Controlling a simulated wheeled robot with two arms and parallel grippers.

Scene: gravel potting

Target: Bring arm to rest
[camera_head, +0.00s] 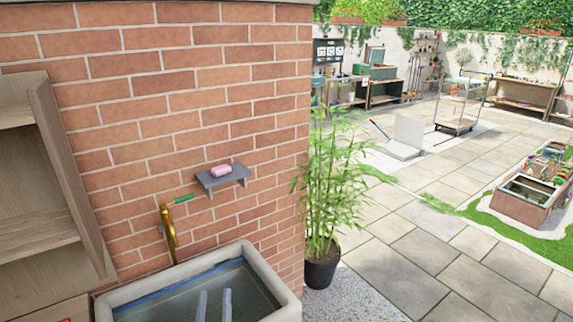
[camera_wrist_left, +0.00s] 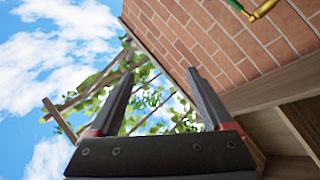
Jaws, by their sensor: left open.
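My left gripper (camera_head: 214,296) shows at the bottom edge of the head view as two upright grey fingers, seen against the sink. In the left wrist view my left gripper (camera_wrist_left: 160,72) has its two dark fingers spread apart, pointing up, with nothing between them. Leaves and sky show behind the gap. My right gripper is in neither view.
A stone sink (camera_head: 282,290) with water stands against the brick wall (camera_head: 170,120), below a brass tap (camera_head: 169,232). A grey shelf (camera_head: 224,178) holds pink soap (camera_head: 220,169). A wooden cabinet (camera_head: 70,150) is left; a potted bamboo (camera_head: 322,272) stands right. Paving beyond has open room.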

